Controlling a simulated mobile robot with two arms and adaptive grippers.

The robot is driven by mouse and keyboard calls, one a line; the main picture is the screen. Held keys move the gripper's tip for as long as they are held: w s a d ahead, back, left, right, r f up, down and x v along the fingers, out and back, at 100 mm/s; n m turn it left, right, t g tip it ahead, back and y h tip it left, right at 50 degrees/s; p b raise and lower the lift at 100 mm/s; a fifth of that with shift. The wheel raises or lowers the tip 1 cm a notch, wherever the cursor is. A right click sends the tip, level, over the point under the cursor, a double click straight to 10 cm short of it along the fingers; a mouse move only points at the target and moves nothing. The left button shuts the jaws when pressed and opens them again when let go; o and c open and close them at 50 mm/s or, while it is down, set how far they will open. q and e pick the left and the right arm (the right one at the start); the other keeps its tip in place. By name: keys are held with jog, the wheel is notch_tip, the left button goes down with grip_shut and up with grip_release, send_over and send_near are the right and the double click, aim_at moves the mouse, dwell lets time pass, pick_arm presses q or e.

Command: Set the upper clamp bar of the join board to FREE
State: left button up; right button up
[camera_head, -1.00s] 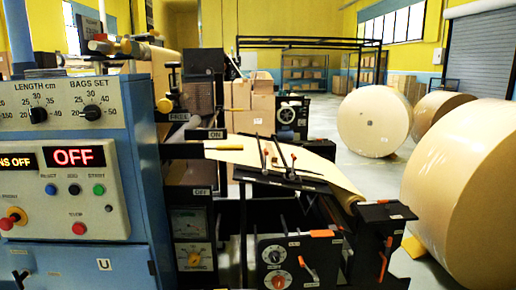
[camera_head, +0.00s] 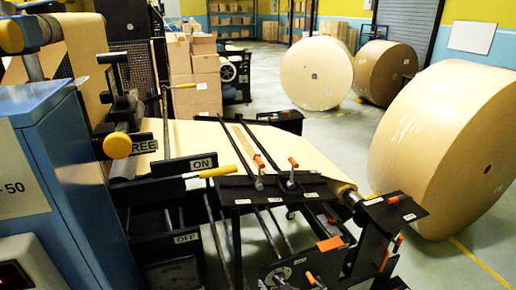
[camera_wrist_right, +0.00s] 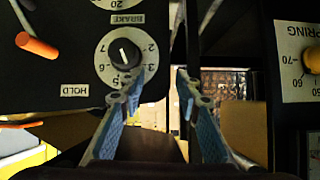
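A black plate with a partly covered sign reading "REE" (camera_head: 143,146) stands beside a round yellow knob (camera_head: 117,145) at left centre. Below it a black bar with an "ON" label (camera_head: 203,163) has a yellow handle (camera_head: 222,171); an "OFF" label (camera_head: 186,238) sits lower. Two long black rods with orange levers (camera_head: 258,161) lean over the brown paper web (camera_head: 190,137). I cannot tell which part is the upper clamp bar. My right gripper (camera_wrist_right: 160,92) is open and empty in the wrist view, in front of the machine. I cannot pick it out clearly in the head view. My left gripper is out of view.
The right wrist view shows a brake dial (camera_wrist_right: 125,54), an orange-tipped lever (camera_wrist_right: 37,46) and a spring dial (camera_wrist_right: 311,60) close by. A blue cabinet (camera_head: 70,170) stands at left. A large kraft roll (camera_head: 440,145) stands at right, with open floor behind the machine.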

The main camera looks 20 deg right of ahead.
jog(key=w+d+r+m+t+p, duration=0.15)
jog(key=w+r, duration=0.25)
jog(key=r, duration=1)
jog(key=w+r+n+t+p, duration=0.1)
jog(key=w+r+t+p, duration=0.2)
jog(key=r, duration=1.1)
jog(key=t, duration=0.2)
send_near(264, 168)
jog(key=w, duration=0.5)
jog(key=shift+w+a+m, duration=0.15)
jog(key=shift+w+m, duration=0.2)
jog(key=shift+m, duration=0.1)
jog(key=shift+w, duration=0.35)
jog(key=w+p, duration=0.1)
jog(key=w, duration=0.3)
jog(key=shift+w+a, duration=0.1)
jog(key=shift+w, duration=0.2)
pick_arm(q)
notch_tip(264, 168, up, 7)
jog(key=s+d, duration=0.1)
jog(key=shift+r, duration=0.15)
pick_arm(e)
jog(key=shift+w+f, duration=0.1)
jog(key=shift+w, duration=0.85)
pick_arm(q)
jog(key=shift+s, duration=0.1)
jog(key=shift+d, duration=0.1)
pick_arm(e)
grip_shut()
